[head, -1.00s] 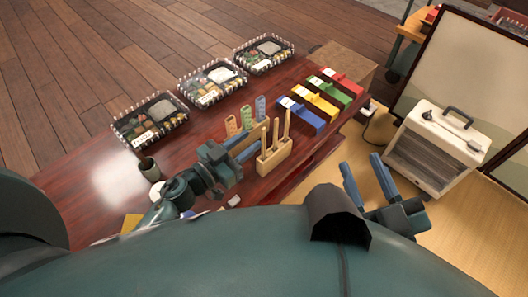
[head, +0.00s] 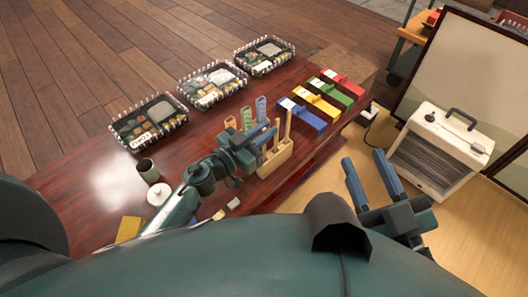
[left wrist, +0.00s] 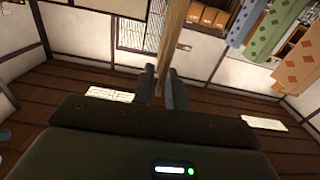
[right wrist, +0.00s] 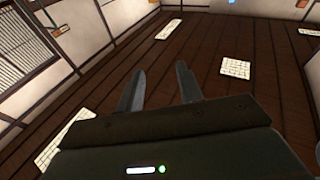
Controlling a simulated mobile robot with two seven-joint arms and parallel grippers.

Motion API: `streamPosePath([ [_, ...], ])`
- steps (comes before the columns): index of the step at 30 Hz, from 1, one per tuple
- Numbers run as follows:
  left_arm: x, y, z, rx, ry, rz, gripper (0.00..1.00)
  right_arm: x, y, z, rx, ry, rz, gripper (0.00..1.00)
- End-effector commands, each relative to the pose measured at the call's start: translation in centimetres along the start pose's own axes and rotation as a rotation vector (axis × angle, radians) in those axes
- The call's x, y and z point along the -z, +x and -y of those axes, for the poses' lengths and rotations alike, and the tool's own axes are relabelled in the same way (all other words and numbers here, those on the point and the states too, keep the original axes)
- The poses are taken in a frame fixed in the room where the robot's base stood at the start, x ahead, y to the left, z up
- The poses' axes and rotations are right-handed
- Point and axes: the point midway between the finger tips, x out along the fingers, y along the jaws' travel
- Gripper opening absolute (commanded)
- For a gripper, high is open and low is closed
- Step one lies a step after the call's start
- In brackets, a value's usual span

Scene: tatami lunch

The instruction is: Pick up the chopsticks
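A light wooden holder (head: 275,162) stands on the dark red table with tall wooden chopsticks (head: 288,126) upright in it. My left gripper (head: 266,138) is at the holder's upper left, level with the sticks. In the left wrist view, a wooden chopstick (left wrist: 174,35) runs between the left fingers, which sit close against both its sides. Its lower part is hidden by the gripper. My right gripper (head: 366,175) is open and empty, right of the table; its spread fingers also show in the right wrist view (right wrist: 158,88).
Orange, green and blue patterned sleeves (head: 261,108) stand just behind the holder. Blue, yellow, green and red boxes (head: 302,115) lie to its right. Clear-lidded lunch trays (head: 212,85) line the far edge. A dark cup (head: 148,171) and white round lid (head: 158,194) are at left.

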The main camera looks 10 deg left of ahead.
Motion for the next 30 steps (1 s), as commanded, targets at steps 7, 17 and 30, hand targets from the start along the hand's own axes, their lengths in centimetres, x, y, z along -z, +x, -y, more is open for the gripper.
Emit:
streamPosePath([
  [7, 0.0, 0.0, 0.0, 0.0, 0.0, 0.0, 0.0, -0.4, -0.1, 0.1, 0.001, 0.0, 0.009, 0.36],
  [17, 0.8, 0.0, 0.0, 0.0, 0.001, 0.0, 0.0, 0.1, 0.0, 0.0, 0.001, -0.008, 0.012, 0.36],
  [30, 8.4, 0.0, 0.0, -0.001, 0.003, 0.001, 0.0, 0.4, -0.8, -1.3, -0.037, -0.114, 0.166, 0.36],
])
